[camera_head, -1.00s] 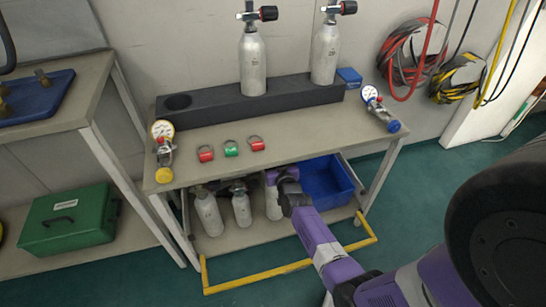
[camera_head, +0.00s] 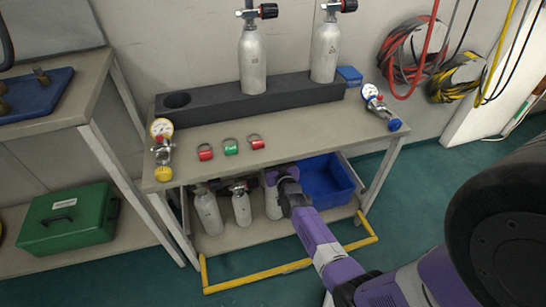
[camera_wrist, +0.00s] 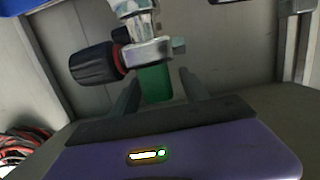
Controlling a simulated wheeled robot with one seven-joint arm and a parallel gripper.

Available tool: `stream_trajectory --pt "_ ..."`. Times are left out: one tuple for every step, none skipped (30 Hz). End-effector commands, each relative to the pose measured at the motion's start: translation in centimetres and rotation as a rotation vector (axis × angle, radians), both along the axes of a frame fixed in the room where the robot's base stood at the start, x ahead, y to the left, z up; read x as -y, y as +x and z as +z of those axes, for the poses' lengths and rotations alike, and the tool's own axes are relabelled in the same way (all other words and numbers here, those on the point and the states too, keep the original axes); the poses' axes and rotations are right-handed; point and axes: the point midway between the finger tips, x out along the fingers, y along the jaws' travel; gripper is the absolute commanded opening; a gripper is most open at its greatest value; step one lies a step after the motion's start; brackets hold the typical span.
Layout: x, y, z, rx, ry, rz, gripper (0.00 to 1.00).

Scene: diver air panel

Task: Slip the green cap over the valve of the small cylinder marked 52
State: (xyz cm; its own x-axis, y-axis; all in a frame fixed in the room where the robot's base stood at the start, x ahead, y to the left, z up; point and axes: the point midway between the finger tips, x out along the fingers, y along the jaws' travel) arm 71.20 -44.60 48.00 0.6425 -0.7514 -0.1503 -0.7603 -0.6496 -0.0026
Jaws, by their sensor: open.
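Several small cylinders stand on the lower shelf: one at the left (camera_head: 208,212), one in the middle (camera_head: 241,207) and one at the right (camera_head: 273,204). I cannot read a number on any of them. My gripper (camera_head: 283,176) is low under the bench top, at the upper part of the right cylinder, whose valve it hides. In the wrist view my gripper (camera_wrist: 160,84) is open, with a valve with a black and red knob (camera_wrist: 97,63) just beyond its fingers.
Two larger cylinders (camera_head: 252,62) stand in the dark rack (camera_head: 215,106) at the back. Gauges lie at both ends of the bench (camera_head: 300,135). A blue bin (camera_head: 330,185) is right of my gripper. A yellow rail (camera_head: 262,276) runs along the floor in front.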

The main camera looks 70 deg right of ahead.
Motion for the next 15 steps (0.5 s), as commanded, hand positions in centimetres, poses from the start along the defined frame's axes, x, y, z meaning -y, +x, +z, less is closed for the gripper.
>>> stream_trajectory --pt "-0.3 -0.2 0.1 -0.001 0.002 0.000 0.54" --pt "-0.5 -0.4 0.2 -0.001 0.002 0.001 0.54" --pt "-0.9 -0.7 0.4 -0.002 0.002 0.001 0.54" --pt "-1.2 -1.0 0.5 -0.003 0.002 0.001 0.54" --pt "-1.6 -1.3 0.6 -0.003 0.002 0.001 0.54" --pt "-2.1 -1.8 0.7 -0.003 0.001 0.001 0.54" --pt "-2.5 -2.1 0.8 -0.003 0.002 0.001 0.54" --pt "-2.9 -2.4 0.9 -0.002 0.002 0.001 0.54" --pt "-3.4 -2.8 1.0 -0.002 0.002 0.001 0.54" --pt "-3.7 -3.2 1.0 -0.003 0.002 0.001 0.54" --pt "-4.1 -3.5 1.1 -0.003 0.002 0.001 0.54" --pt "-4.4 -3.8 1.1 -0.002 0.001 0.000 0.54" --pt "-4.7 -4.1 1.1 -0.002 0.001 0.000 0.54" --pt "-5.0 -4.3 1.2 -0.002 0.001 0.000 0.54" --pt "-5.2 -4.5 1.2 -0.001 0.001 0.001 0.54"
